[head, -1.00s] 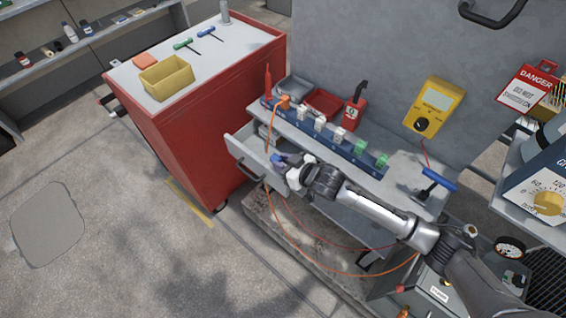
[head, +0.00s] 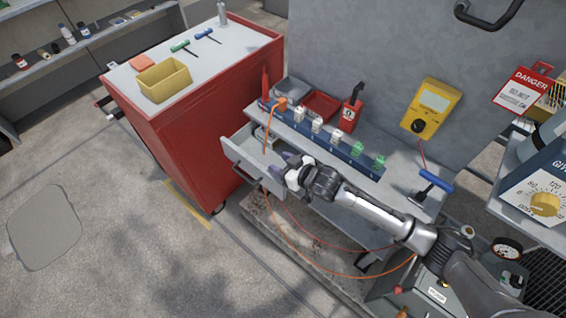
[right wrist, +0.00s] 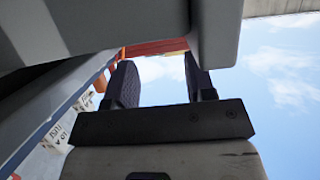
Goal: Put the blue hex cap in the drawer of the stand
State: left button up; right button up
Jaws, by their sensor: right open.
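The drawer (head: 238,160) of the stand (head: 390,188) is pulled open, its grey front panel toward the left. My right gripper (head: 279,163) is over the right end of the open drawer. In the right wrist view its two dark fingers (right wrist: 160,82) are apart, with nothing seen between them. I cannot see the blue hex cap in either view now; the gripper and drawer walls hide part of the drawer's inside. My left gripper is not in view.
A blue rail (head: 325,143) with white and green blocks runs along the stand's top. A red bin (head: 321,104) and a red lockout hasp (head: 350,115) stand behind it. A red cabinet (head: 190,130) is close at the drawer's left. An orange cable hangs near the drawer.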

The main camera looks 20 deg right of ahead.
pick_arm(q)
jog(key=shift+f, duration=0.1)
pick_arm(e)
jog(key=shift+s+f, duration=0.3)
jog(key=shift+f, duration=0.6)
jog(key=shift+r, duration=0.15)
jog(key=a+r+p+v, duration=0.15)
jog(key=p+v, duration=0.25)
jog(key=v, duration=0.8)
jog(key=s+a+f+m+g+h, duration=0.25)
jog(key=s+f, duration=0.25)
jog(key=s, duration=0.7)
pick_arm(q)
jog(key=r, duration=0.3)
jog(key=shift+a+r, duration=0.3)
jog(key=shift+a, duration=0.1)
pick_arm(e)
jog(key=s+d+f+g+h, duration=0.1)
jog(key=s+g+h, duration=0.1)
jog(key=s, duration=0.5)
jog(key=s+d+f+m+g+h, duration=0.1)
jog(key=s+g, duration=0.3)
jog(key=s, duration=0.4)
jog(key=shift+d+f+h, duration=0.35)
jog(key=shift+f+h, duration=0.05)
jog(key=shift+h, duration=0.05)
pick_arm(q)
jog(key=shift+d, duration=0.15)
